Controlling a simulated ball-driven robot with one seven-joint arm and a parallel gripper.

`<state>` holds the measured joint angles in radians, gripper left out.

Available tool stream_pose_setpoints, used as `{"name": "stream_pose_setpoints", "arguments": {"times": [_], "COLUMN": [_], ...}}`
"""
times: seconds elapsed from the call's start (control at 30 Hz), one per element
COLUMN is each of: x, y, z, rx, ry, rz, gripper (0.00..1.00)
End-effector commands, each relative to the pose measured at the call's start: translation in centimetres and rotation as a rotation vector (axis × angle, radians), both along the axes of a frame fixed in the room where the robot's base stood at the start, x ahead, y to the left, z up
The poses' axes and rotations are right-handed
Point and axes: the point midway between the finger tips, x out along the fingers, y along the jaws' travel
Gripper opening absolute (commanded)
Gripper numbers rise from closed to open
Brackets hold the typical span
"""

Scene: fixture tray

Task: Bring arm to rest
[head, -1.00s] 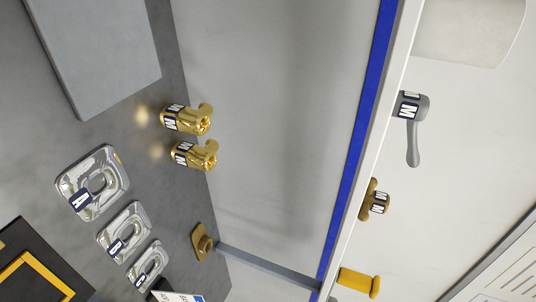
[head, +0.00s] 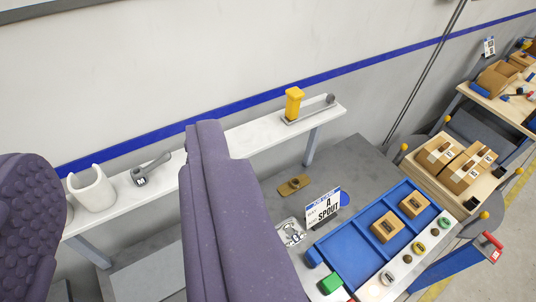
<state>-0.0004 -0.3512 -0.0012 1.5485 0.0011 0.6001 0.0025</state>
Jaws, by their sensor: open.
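My gripper (head: 120,155) shows as two purple fingers, one at the left edge with a bumpy pad and one rising through the middle. They are wide apart and open, with nothing held between them. Behind the gap are a white shelf (head: 118,205), a pale cup-like holder (head: 92,190) and a grey lever piece labelled M (head: 150,170). The middle finger hides part of the shelf and the grey bench (head: 345,165).
On the bench, right of my fingers, are a blue tray (head: 350,222) with cardboard boxes (head: 388,227), a sign reading A SPOUT (head: 322,208) and a shiny metal fixture (head: 290,232). A yellow piece (head: 293,103) stands on the shelf. The wall above is clear.

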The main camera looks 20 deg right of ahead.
Motion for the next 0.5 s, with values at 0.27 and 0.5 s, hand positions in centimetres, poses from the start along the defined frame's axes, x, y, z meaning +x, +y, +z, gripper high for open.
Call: {"name": "stream_pose_setpoints", "arguments": {"times": [0.27, 0.5], "x": [0.1, 0.1], "y": [0.0, 0.0], "z": [-3.8, -12.9], "rx": [-0.003, -0.004], "ry": [0.002, 0.003], "rz": [0.001, 0.001], "gripper": [0.46, 0.46]}}
